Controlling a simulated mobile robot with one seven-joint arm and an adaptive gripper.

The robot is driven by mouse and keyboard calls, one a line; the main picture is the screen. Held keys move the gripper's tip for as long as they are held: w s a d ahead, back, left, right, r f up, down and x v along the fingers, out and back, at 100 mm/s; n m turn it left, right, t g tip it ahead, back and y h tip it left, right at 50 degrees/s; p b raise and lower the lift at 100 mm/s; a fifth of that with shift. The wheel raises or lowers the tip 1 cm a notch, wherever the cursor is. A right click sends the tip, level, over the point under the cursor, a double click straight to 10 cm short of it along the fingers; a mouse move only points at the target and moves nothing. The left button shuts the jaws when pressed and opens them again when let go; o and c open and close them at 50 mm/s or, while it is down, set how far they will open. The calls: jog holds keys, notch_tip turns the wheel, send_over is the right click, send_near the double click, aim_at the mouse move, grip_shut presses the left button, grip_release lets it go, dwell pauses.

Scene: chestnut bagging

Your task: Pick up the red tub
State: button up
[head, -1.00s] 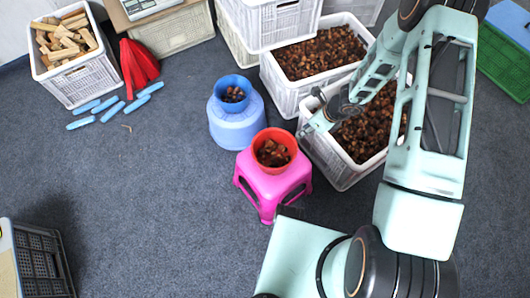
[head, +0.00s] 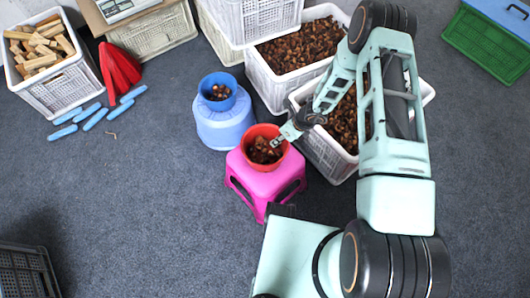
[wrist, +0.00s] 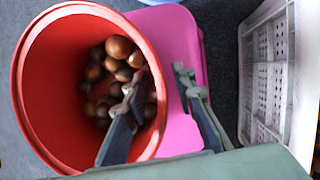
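The red tub (head: 249,136) stands upright on a pink stool (head: 262,184), with brown chestnuts (head: 264,152) inside. In the wrist view the tub (wrist: 48,85) fills the left half, and its chestnuts (wrist: 112,68) lie towards its right side. My gripper (head: 283,138) is at the tub's right rim in the head view. In the wrist view my gripper (wrist: 160,84) is open, with one finger over the inside of the tub and the other outside its wall above the pink stool top. The wall lies between the fingers; I cannot tell whether either touches it.
A blue tub (head: 218,82) with chestnuts sits on a blue stool (head: 226,128) just behind. White crates (head: 318,152) of chestnuts stand to the right, close to my arm.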

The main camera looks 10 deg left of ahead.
jog(key=shift+x, duration=0.75)
jog(key=shift+r, duration=0.1)
jog(key=shift+c, duration=0.4)
grip_shut()
